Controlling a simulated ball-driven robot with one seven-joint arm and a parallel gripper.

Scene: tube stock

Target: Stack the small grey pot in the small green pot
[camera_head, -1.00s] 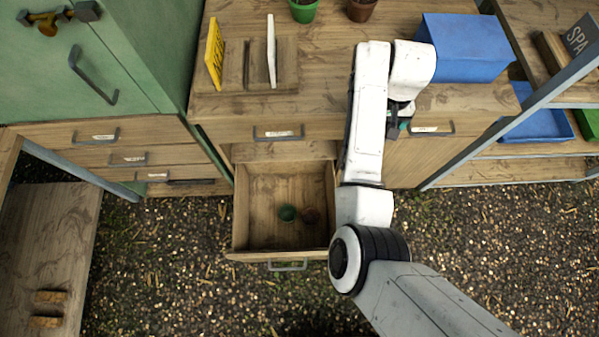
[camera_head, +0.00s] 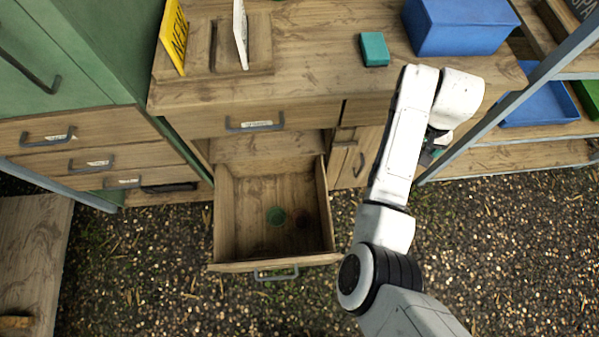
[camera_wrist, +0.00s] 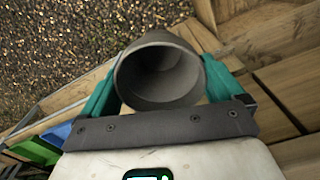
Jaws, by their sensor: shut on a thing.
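The small grey pot (camera_wrist: 160,68) is between the teal fingers of my gripper (camera_wrist: 163,84) in the wrist view, its open mouth facing the camera. My gripper is shut on it. In the head view my gripper (camera_head: 433,150) is right of the open drawer, mostly hidden by my arm, and the grey pot cannot be made out there.
The desk top (camera_head: 300,60) bears a teal block (camera_head: 374,49), a blue bin (camera_head: 455,27), a yellow sign (camera_head: 173,35) and a white panel (camera_head: 240,35). A metal-framed shelf (camera_head: 480,110) stands at the right. Gravel floor is free around the drawer.

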